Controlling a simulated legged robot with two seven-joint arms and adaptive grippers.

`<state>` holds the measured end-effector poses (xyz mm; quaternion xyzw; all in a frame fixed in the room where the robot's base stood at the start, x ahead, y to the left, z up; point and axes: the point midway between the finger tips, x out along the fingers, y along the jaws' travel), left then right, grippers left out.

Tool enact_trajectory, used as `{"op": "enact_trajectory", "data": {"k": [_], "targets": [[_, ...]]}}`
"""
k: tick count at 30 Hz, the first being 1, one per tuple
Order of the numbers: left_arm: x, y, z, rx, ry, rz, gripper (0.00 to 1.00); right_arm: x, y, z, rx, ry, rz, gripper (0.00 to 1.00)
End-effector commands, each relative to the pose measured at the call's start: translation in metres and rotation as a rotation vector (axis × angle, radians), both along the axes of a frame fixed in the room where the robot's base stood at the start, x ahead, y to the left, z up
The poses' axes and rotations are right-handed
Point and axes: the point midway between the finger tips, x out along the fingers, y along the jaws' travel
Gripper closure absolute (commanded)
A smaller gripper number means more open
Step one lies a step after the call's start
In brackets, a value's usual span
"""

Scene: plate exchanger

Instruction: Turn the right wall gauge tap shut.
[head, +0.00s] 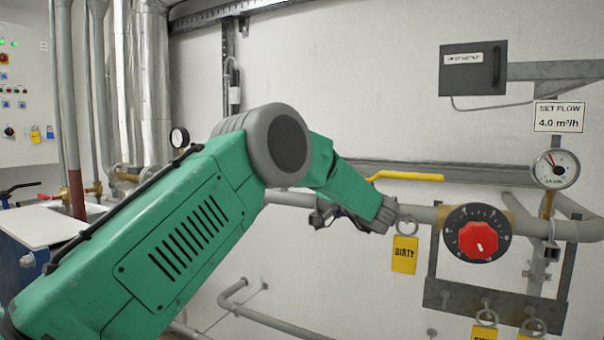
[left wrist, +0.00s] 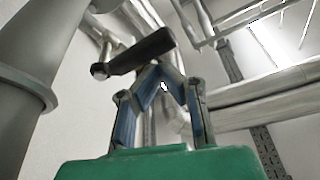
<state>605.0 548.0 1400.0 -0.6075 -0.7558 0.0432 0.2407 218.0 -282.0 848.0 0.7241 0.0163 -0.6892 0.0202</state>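The right wall gauge (head: 555,168) is a round white dial below the "SET FLOW 4.0 m³/h" sign. A dark bar (left wrist: 140,55) with a round end crosses at the tips; contact is unclear. My right gripper is not in view.
A red knob (head: 478,240) on a black dial, a yellow lever (head: 408,176) and a yellow "DIRTY" tag (head: 404,254) lie between arm and gauge. A grey pipe (head: 580,230) runs along the wall. Another gauge (head: 179,138) is at the left.

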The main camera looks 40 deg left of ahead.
Motion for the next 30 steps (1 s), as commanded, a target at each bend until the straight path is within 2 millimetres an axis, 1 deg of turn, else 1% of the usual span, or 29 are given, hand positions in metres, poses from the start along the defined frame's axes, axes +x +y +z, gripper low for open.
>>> {"op": "enact_trajectory", "data": {"k": [1, 6, 16, 19, 23, 30], "targets": [[0.0, 0.001, -0.005, -0.006, 0.007, 0.004, 1.0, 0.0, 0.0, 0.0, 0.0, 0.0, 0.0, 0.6], [0.0, 0.001, -0.007, -0.008, 0.009, 0.004, 1.0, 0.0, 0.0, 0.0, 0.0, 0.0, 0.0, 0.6], [0.0, 0.001, -0.008, -0.01, 0.012, 0.003, 1.0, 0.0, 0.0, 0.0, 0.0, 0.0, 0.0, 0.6], [0.0, 0.001, -0.005, -0.011, 0.011, 0.003, 1.0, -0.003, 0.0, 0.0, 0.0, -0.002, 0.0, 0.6], [0.0, 0.0, 0.012, -0.008, 0.008, 0.002, 1.0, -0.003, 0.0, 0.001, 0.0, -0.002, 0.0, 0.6], [0.0, -0.001, 0.062, -0.002, 0.001, 0.001, 1.0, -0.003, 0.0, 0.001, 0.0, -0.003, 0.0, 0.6]]}}
